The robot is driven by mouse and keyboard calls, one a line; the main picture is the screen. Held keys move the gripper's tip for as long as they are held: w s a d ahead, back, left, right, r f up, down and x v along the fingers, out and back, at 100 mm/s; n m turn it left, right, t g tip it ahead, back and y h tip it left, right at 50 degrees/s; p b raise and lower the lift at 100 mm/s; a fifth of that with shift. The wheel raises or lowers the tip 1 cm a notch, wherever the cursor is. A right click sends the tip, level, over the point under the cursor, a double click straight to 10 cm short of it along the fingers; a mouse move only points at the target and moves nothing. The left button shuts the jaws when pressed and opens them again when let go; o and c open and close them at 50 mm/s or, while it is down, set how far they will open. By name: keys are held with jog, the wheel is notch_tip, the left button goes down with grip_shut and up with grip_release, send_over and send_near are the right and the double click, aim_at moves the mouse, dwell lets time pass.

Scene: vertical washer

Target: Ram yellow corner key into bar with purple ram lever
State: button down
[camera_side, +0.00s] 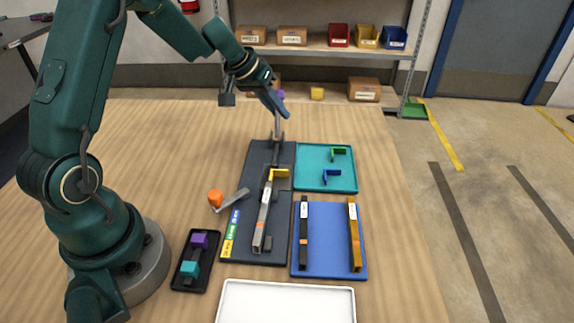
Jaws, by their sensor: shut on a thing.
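The yellow corner key (280,174) sits at the far end of the grey bar (264,216), which lies lengthwise on the dark fixture plate (281,230). Whether the key is fully seated in the bar is too small to tell. The ram lever (277,130) stands upright behind the key at the far end of the fixture. Its purple knob (281,95) shows only in part at my gripper. My gripper (279,104) is shut on the lever near its top, its fingers partly hiding the knob.
An orange-knobbed lever (216,198) is left of the bar. A teal tray (323,188) holds green and blue corner keys; a blue tray (331,262) holds a black and a golden bar. A white tray (286,316) is in front. A black holder (181,283) carries purple and teal blocks.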

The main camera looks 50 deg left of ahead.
jog(key=shift+w+d+r, duration=0.1)
jog(key=shift+r, duration=0.2)
jog(key=c, duration=0.9)
grip_release()
jog(key=shift+f, duration=0.1)
jog(key=v, duration=0.5)
